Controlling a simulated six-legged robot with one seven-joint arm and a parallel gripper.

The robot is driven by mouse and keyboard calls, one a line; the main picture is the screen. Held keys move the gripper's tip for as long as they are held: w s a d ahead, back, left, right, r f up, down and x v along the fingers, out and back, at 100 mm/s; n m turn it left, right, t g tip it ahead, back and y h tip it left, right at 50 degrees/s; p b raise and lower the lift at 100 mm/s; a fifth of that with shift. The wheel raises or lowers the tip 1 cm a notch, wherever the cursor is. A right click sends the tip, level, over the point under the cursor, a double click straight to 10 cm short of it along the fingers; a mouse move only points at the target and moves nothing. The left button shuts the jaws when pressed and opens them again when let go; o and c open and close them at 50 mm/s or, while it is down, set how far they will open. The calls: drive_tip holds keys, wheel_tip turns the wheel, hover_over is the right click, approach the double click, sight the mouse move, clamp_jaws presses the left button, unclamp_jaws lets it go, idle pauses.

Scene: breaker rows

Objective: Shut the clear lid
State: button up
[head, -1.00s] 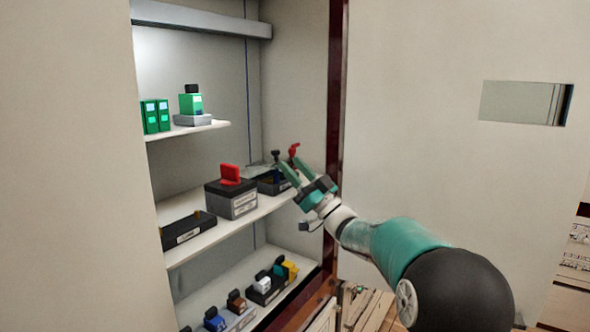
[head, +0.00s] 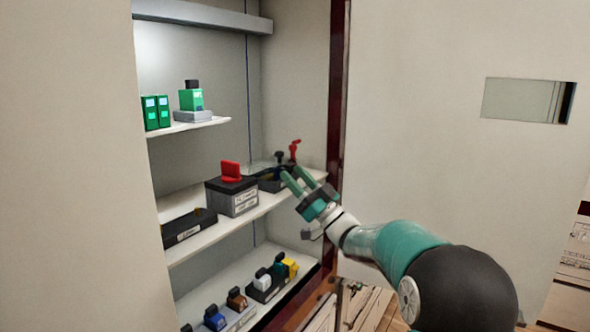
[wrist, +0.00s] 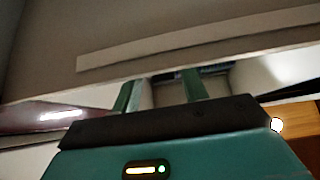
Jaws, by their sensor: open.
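A black box (head: 270,184) stands at the right end of the middle shelf. A faint clear sheet, seemingly the clear lid (head: 260,166), shows over its back; its angle is hard to make out. A black knob (head: 279,155) and a red lever (head: 294,148) show above the box. My gripper (head: 291,172) is open and empty in front of the box's right part, its fingers hiding some of it. Whether they touch the box or lid cannot be told. The wrist view shows both fingers apart (wrist: 158,88) below a pale shelf edge, with the lid not distinguishable.
A grey box with a red handle (head: 231,190) stands just left on the same shelf (head: 215,232). A low black tray (head: 188,230) is farther left. Small coloured breakers (head: 240,300) line the lower shelf. The dark red cabinet frame (head: 338,90) is close to the gripper's right.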

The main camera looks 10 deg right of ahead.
drive_tip(key=d+r+v, duration=0.1)
drive_tip(key=v, duration=1)
drive_tip(key=shift+s+d, duration=0.2)
drive_tip(key=shift+s, duration=0.15)
drive_tip(key=s+a+f+m+g+h, duration=0.1)
drive_tip(key=s+a+f+g+h, duration=0.15)
drive_tip(key=s+a+g, duration=0.55)
drive_tip(key=s+a+f+g+h, duration=0.25)
drive_tip(key=s+a+g, duration=0.35)
drive_tip(key=s+a, duration=0.4)
drive_tip(key=s+d+f+m+g+h, duration=0.1)
drive_tip(key=s+d+f+m+h, duration=0.25)
drive_tip(key=s+f+h, duration=0.55)
drive_tip(key=s+d+m+t+h, duration=0.2)
drive_tip(key=s+d+m+h, duration=0.2)
drive_tip(key=s+d, duration=0.2)
drive_tip(key=shift+d+r, duration=0.25)
drive_tip(key=shift+d, duration=0.55)
